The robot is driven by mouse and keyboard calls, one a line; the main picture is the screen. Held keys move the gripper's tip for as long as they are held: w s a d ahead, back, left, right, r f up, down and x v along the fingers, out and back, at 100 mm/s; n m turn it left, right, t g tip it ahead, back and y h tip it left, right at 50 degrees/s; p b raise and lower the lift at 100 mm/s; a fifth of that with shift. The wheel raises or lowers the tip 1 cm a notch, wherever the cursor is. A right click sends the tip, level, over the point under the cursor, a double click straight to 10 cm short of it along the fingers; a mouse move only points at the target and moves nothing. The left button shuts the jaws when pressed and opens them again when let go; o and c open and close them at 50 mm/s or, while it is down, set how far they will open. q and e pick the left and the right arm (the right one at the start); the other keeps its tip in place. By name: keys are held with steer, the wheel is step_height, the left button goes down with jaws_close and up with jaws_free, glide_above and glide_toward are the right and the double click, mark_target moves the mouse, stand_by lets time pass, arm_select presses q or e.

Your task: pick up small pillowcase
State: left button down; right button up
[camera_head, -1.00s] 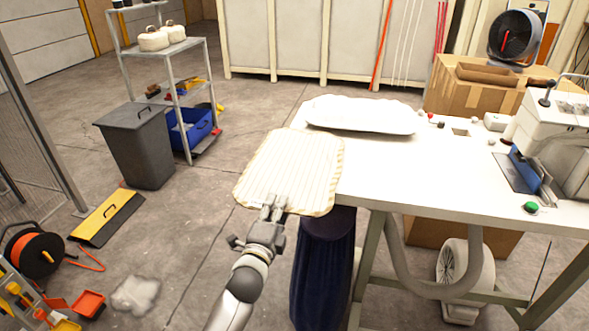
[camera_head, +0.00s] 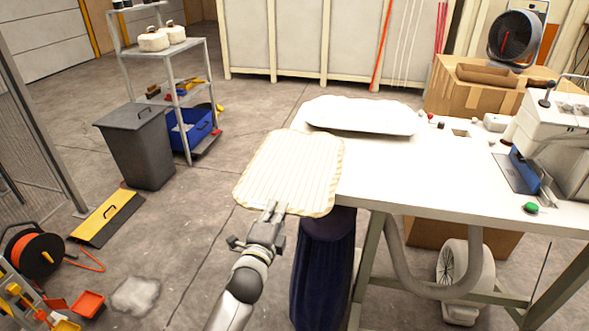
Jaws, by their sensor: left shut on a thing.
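The small pillowcase (camera_head: 290,172) is cream with thin stripes and lies flat. Its right part overlaps the left end of the white table, and its left part reaches out past the table edge. My left gripper (camera_head: 271,211) is shut on the near edge of the pillowcase, with the arm coming up from below. My right gripper is not in view.
A white pillow-like piece (camera_head: 360,115) lies at the back of the white table (camera_head: 400,180). A machine with a green button (camera_head: 531,207) stands at the right. A dark blue cloth-like bag (camera_head: 322,265) hangs below the table's left end. A grey bin (camera_head: 138,147) stands at left.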

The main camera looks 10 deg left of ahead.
arm_select(q)
steer(key=shift+r+p, duration=2.35)
steer(key=shift+r, duration=0.2)
steer(key=shift+f, duration=0.1)
